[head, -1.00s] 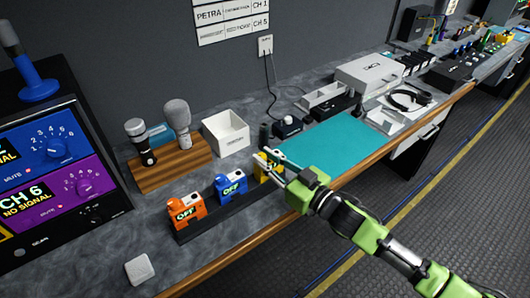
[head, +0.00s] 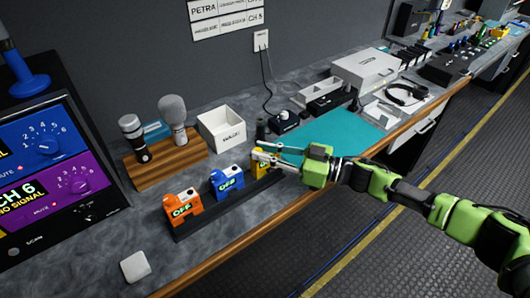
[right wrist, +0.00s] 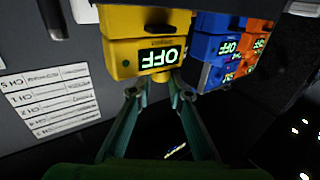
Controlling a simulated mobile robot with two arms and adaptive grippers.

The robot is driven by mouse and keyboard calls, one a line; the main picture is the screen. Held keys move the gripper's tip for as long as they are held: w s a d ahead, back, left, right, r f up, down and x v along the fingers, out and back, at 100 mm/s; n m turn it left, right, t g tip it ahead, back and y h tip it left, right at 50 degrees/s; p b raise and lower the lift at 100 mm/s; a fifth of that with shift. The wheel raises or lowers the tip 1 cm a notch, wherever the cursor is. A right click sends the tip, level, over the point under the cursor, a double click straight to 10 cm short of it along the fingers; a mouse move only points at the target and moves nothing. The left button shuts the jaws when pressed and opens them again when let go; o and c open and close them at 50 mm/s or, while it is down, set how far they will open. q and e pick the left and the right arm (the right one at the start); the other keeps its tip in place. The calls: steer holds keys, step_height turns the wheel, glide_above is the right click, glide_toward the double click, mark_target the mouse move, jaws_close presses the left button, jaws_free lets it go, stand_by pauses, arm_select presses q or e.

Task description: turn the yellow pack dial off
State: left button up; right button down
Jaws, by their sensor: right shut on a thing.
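The yellow pack (head: 259,166) stands in the rack at the right end of a row of three packs, partly hidden by my right gripper (head: 256,151) in the head view. In the right wrist view the yellow pack (right wrist: 145,30) is close up, upside down, and its lit display (right wrist: 162,57) reads OFF. Its yellow dial (right wrist: 181,92) sticks out between the fingers of my right gripper (right wrist: 159,88), which is shut on it. The exact finger contact is hard to see. My left gripper is in neither view.
The blue pack (head: 227,182) and orange pack (head: 182,207) stand in the same black rack, both reading OFF. A white bin (head: 222,131) and a wooden stand (head: 166,164) with microphones are behind. A teal mat (head: 340,139) lies to the right.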

steer(key=shift+s+f, duration=0.1)
steer(key=shift+f, duration=0.1)
steer(key=c, duration=1.9)
jaws_free()
steer(key=shift+a, duration=0.15)
steer(key=shift+r, duration=0.1)
steer(key=v, duration=1.2)
